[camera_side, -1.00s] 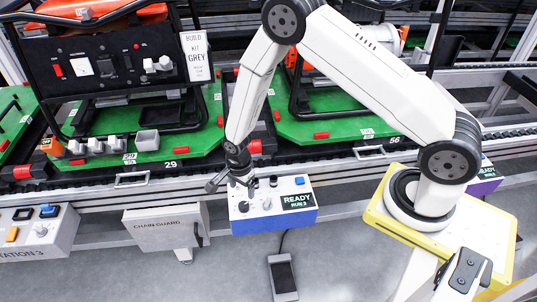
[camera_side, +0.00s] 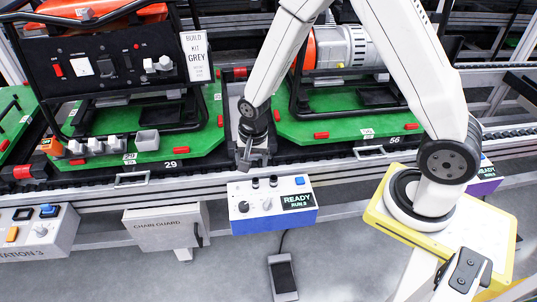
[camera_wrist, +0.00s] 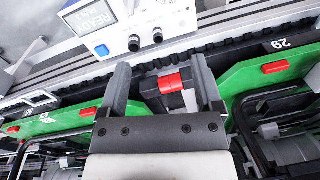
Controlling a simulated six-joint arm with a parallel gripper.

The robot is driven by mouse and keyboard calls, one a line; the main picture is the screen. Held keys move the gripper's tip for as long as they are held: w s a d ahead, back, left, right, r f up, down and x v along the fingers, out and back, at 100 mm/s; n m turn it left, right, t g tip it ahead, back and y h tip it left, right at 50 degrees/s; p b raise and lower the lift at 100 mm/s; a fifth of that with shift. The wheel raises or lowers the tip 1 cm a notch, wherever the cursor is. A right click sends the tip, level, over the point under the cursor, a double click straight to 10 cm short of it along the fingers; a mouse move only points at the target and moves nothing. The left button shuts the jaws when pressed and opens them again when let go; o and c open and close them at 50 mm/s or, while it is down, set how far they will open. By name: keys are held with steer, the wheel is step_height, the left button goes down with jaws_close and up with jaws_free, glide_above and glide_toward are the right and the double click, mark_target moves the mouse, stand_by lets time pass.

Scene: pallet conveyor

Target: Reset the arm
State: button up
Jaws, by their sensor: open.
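My gripper (camera_side: 243,163) hangs above the conveyor edge, in the gap between two green pallets, behind the blue control box (camera_side: 272,217). In the wrist view my gripper (camera_wrist: 161,78) is open, its two dark fingers apart with nothing held between them. A red block on a grey part (camera_wrist: 172,84) shows between the fingers, farther below. The control box has knobs, a blue button and a "READY RUN 3" label; it also shows at the top of the wrist view (camera_wrist: 120,25).
The left green pallet (camera_side: 190,145), marked 29, carries a black-framed machine with a "BUILD KIT GREY" card (camera_side: 196,57) and small grey parts. The right green pallet (camera_side: 350,128), marked 56, carries another framed machine. A chain guard box (camera_side: 165,228) and Station 3 panel (camera_side: 35,232) stand in front.

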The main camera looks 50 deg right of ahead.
steer(key=s+d+r+n+t, duration=0.1)
steer(key=s+d+r+n, duration=0.1)
steer(key=s+r+n, duration=0.8)
steer(key=shift+s+d+r+n+t, duration=0.2)
steer(key=shift+d+r+n+t, duration=0.15)
steer(key=shift+r+n, duration=0.15)
stand_by(0.5)
